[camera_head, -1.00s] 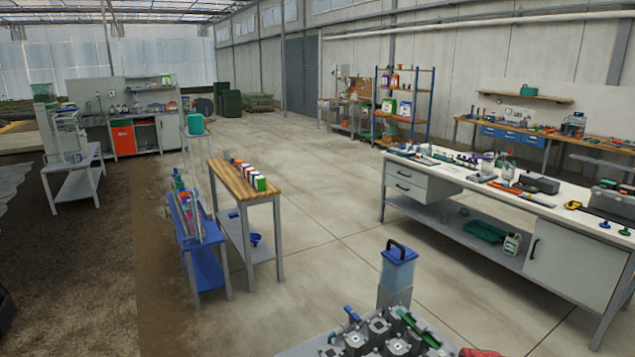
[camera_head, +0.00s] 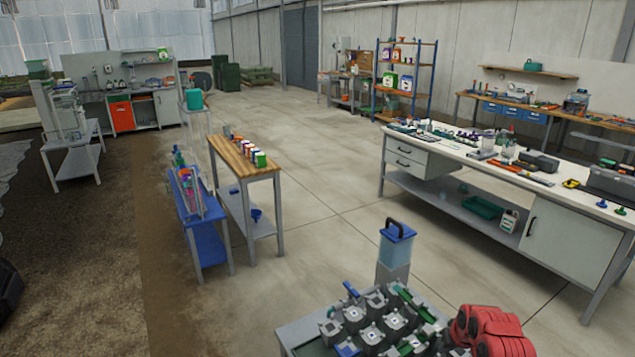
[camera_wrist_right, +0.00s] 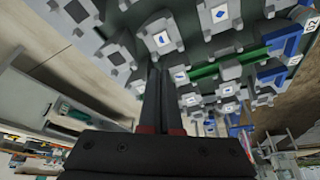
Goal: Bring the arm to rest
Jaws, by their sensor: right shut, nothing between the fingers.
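My right gripper (camera_wrist_right: 160,85) shows in the right wrist view with its two dark fingers together and nothing between them. Beyond the fingers in that view is a rack of grey fittings (camera_wrist_right: 222,15) with white and blue markings. I cannot tell the gap between the fingertips and the fittings. My left gripper is not in view.
A blue-lidded clear container (camera_head: 396,248) with a dark handle stands at the back of the fittings. A long white bench (camera_head: 565,195) stands to the right. A wood-topped table (camera_head: 232,160) and a blue stand (camera_head: 208,243) are at left. Open concrete floor (camera_head: 325,240) lies between.

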